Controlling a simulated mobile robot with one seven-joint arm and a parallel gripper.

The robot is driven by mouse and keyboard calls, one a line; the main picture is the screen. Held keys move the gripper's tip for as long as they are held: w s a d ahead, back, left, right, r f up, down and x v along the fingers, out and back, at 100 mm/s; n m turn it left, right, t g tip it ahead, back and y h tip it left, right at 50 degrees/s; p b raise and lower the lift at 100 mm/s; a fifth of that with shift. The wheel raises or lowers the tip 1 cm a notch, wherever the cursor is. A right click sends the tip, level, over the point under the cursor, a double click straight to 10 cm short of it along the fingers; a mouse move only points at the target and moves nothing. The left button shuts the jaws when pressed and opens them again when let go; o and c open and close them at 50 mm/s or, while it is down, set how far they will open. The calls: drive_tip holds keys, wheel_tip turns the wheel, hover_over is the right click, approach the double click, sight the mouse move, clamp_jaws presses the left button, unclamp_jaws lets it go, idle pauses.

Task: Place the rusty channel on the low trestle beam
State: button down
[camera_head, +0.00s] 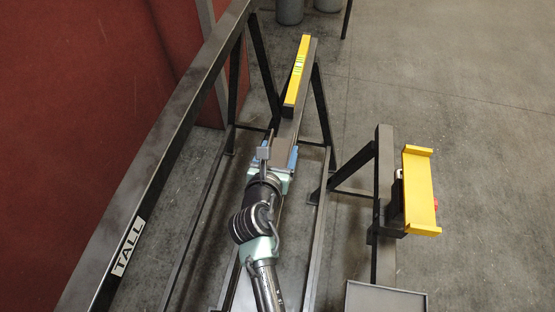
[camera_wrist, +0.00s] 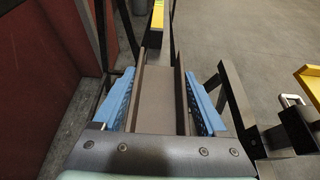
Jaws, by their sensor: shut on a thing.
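The rusty channel (camera_wrist: 156,95) is a brown-grey U-shaped piece between the two blue fingers of my gripper (camera_wrist: 160,100) in the wrist view. My gripper is shut on its outer sides. In the head view the gripper (camera_head: 279,158) is over the near part of the middle trestle beam (camera_head: 307,62), which stands lower than the tall one. The channel (camera_head: 285,137) lies roughly in line with this beam, its open side up. I cannot tell whether it touches the beam. My gripper and arm hide the beam's near part.
A yellow spirit level (camera_head: 297,70) lies on the middle beam's far part. The tall trestle (camera_head: 165,150), labelled TALL, runs along the left. At right, a yellow channel-shaped piece (camera_head: 419,190) is by a short beam (camera_head: 384,160). A grey tray (camera_head: 385,289) is near. Floor at right is clear.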

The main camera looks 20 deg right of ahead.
sight(278, 164)
drive_tip(key=shift+w+f+b, duration=0.1)
drive_tip(key=shift+f+b, duration=0.75)
drive_tip(key=shift+f, duration=1.6)
drive_tip(key=shift+f, duration=0.2)
unclamp_jaws()
drive_tip(key=shift+f, duration=0.1)
